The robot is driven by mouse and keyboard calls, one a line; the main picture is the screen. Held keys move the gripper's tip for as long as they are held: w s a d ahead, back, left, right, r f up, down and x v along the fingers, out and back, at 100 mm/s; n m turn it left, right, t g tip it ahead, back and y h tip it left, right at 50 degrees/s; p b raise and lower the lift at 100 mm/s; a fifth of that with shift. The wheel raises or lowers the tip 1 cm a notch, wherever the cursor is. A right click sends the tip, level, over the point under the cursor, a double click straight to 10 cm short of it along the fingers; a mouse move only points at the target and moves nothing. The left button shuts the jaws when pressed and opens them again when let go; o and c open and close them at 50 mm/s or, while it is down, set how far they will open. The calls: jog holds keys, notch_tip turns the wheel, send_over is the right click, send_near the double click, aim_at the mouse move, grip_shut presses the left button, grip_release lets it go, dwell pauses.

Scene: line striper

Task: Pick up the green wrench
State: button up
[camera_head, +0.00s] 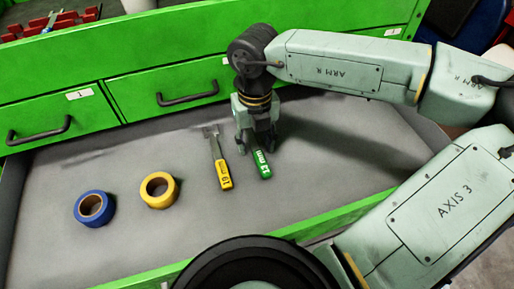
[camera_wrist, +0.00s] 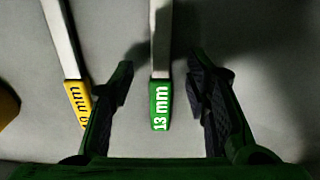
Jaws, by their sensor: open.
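The green wrench lies in the open drawer, its green "13 mm" handle end (camera_head: 262,164) showing just below my gripper (camera_head: 258,142) in the head view. My gripper hides the rest of it there. In the wrist view its green handle (camera_wrist: 160,104) and grey shaft lie between the two open fingers of my gripper (camera_wrist: 160,88), with a gap on each side. The gripper is open and holds nothing.
A yellow-handled wrench (camera_head: 222,172) lies just left of the green one; it also shows in the wrist view (camera_wrist: 76,104). A yellow tape roll (camera_head: 158,190) and a blue tape roll (camera_head: 94,208) sit further left. The green drawer front (camera_head: 330,222) borders the near side.

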jog(key=shift+f, duration=0.25)
jog(key=shift+c, duration=0.5)
grip_shut()
